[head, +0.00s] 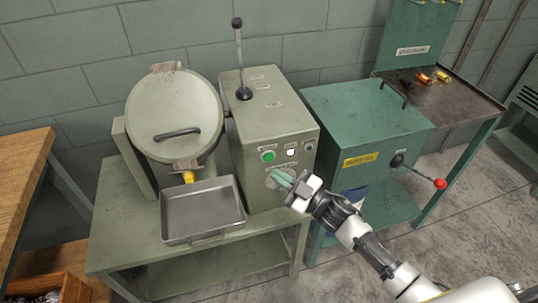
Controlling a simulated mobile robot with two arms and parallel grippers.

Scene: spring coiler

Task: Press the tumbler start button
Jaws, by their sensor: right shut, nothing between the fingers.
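The tumbler (178,112) is a grey-green drum with a round lid and a dark handle. Its control box (262,100) stands to its right, with a tall lever (241,60) on top. The front panel has a green button (268,156), a white round button or lamp (290,152) and a small darker control (309,147). My right gripper (284,180) is shut and empty. In the picture it is just below the green and white controls, over the lower panel, and partly hides a round pale part there. Contact cannot be told. My left gripper is out of view.
A metal tray (203,210) sits on the bench below the drum. A green machine (365,115) with a red-knobbed lever (440,183) stands at the right. A wooden table edge (25,170) is at the left.

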